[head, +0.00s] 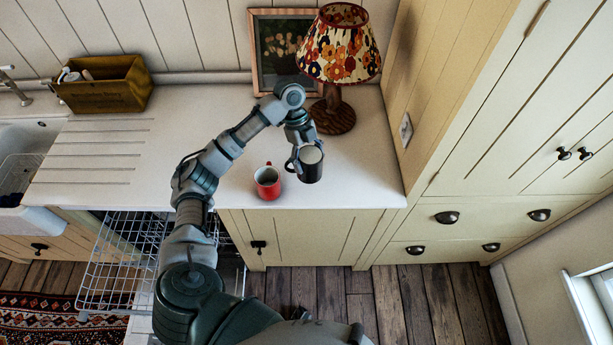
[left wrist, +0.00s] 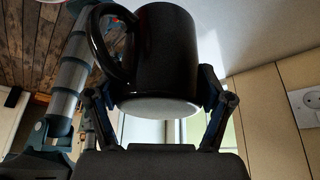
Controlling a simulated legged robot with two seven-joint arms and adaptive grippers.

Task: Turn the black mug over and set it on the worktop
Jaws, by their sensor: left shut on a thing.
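The black mug (head: 312,174) is at the right part of the worktop (head: 360,178), below the lamp in the head view. My left gripper (head: 304,154) comes down from above and is shut on it. The left wrist view shows the mug (left wrist: 165,55) between the two fingers (left wrist: 160,100), its handle to the left. Its pale, flat end faces up towards my gripper and looks like the base, so the mug appears upside down. My right gripper is not in view.
A red mug (head: 267,184) stands upright just left of the black mug. A flowered lamp (head: 338,62) and a framed picture (head: 283,48) stand behind. A tall cupboard (head: 465,95) bounds the right side. The worktop is clear left of my arm, up to a wooden box (head: 105,88).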

